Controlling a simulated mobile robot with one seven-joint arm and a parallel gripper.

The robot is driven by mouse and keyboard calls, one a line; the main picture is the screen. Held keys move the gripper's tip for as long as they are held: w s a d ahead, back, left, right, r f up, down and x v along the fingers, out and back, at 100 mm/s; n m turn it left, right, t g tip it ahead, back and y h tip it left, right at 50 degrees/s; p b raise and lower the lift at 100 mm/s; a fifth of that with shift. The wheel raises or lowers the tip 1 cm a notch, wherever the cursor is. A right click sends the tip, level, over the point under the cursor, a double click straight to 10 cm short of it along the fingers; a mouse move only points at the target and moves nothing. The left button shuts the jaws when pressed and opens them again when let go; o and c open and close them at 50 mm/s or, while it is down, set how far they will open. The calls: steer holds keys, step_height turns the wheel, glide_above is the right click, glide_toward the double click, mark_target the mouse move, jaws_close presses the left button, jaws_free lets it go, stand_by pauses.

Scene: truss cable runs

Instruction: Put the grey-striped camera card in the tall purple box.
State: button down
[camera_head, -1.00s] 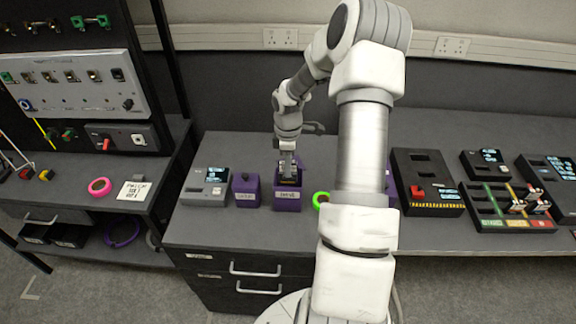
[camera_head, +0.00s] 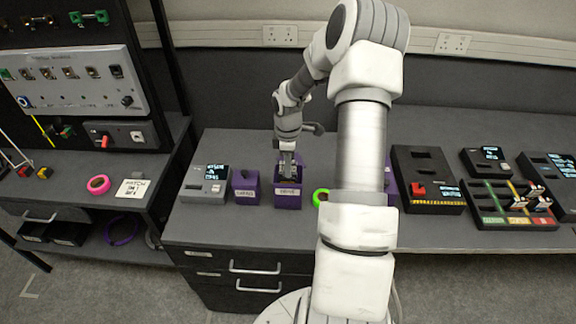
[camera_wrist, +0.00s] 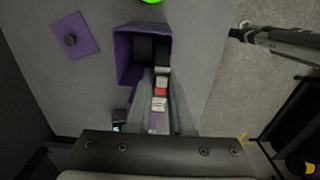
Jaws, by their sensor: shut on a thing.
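The tall purple box (camera_head: 287,199) stands open on the bench with a pale label on its front. In the wrist view its purple wall (camera_wrist: 124,58) surrounds a dark inside. My gripper (camera_head: 287,174) points down at the box's mouth. In the wrist view my gripper (camera_wrist: 160,78) is shut on a narrow card (camera_wrist: 160,92) with white and red bands on its visible edge. I cannot make out grey stripes on it. The card's lower end is hidden, so I cannot tell how deep it sits in the box.
A shorter purple box (camera_head: 245,189) and a grey device with a screen (camera_head: 205,187) stand to the left. A green ring (camera_head: 319,197) lies to the right. A card rack (camera_head: 505,205) stands far right.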

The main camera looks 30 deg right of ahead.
mark_target(288, 182)
steer(key=shift+f+b, duration=0.4)
steer(key=shift+f, duration=0.3)
steer(key=shift+f, duration=0.2)
steer(key=shift+f+b, duration=0.5)
steer(key=shift+f, duration=0.15)
stand_by(0.4)
steer(key=c, duration=0.7)
jaws_free()
steer(key=shift+c, duration=0.2)
steer(key=shift+c, duration=1.2)
